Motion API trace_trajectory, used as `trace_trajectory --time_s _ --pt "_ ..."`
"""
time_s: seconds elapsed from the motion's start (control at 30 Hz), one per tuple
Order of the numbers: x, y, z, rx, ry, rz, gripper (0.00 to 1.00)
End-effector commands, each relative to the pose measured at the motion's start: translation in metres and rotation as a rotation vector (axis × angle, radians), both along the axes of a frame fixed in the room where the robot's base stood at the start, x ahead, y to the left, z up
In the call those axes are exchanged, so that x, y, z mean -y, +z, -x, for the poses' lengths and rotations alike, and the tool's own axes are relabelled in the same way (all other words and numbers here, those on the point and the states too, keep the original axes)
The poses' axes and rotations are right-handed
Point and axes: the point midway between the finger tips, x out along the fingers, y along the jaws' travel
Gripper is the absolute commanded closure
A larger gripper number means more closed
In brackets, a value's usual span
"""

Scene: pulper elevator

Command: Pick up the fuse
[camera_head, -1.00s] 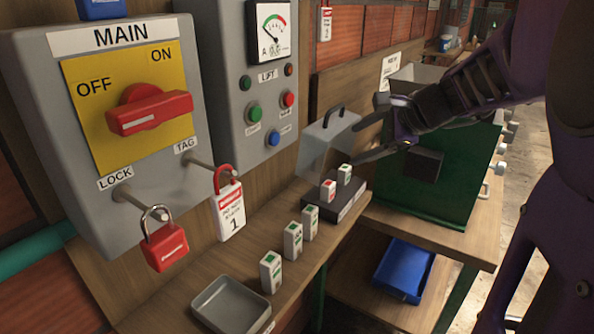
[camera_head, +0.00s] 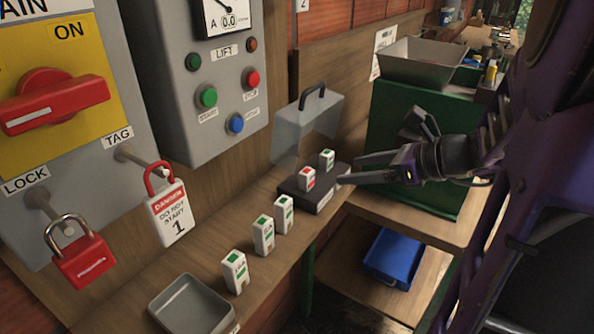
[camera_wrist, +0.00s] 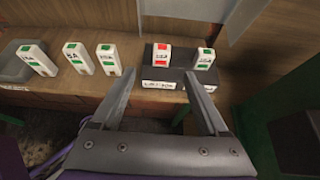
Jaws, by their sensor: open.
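A white fuse with red marks (camera_head: 307,179) stands in the left side of a black fuse block (camera_head: 325,199). A white fuse with green marks (camera_head: 327,160) stands in its right side. In the wrist view the red-marked fuse (camera_wrist: 161,55) and the green-marked one (camera_wrist: 205,59) stand just beyond my fingertips. Three more green-marked fuses, at front (camera_head: 235,271), middle (camera_head: 263,236) and back (camera_head: 284,214), stand on the wooden shelf. My gripper (camera_head: 375,148) is open and empty, just right of the block, its fingers pointing towards it.
A grey tray (camera_head: 191,305) lies at the shelf's near end. A clear cover with a black handle (camera_head: 308,122) stands behind the block. The LIFT panel (camera_head: 205,75) and a red padlock (camera_head: 82,258) are on the left. A blue bin (camera_head: 394,257) sits lower right.

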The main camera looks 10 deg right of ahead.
Motion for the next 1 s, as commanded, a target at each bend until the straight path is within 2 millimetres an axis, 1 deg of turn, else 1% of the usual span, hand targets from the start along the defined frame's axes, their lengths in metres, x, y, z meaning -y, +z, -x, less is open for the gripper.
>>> trace_trajectory --time_s 0.03,0.1,0.4,0.5,0.77,0.97,1.0 --pt "-0.008 -0.011 -0.006 0.0 0.006 0.0 0.22" --pt "-0.017 -0.02 -0.016 -0.001 0.007 0.001 0.22" --pt "-0.056 -0.048 -0.055 -0.001 0.004 0.002 0.22" --pt "-0.063 -0.052 -0.063 -0.001 0.002 0.002 0.22" --pt "-0.072 -0.055 -0.073 0.0 0.002 0.003 0.22" --pt "-0.089 -0.065 -0.095 -0.001 0.004 0.003 0.22" --pt "-0.092 -0.069 -0.099 0.0 0.005 0.003 0.22"
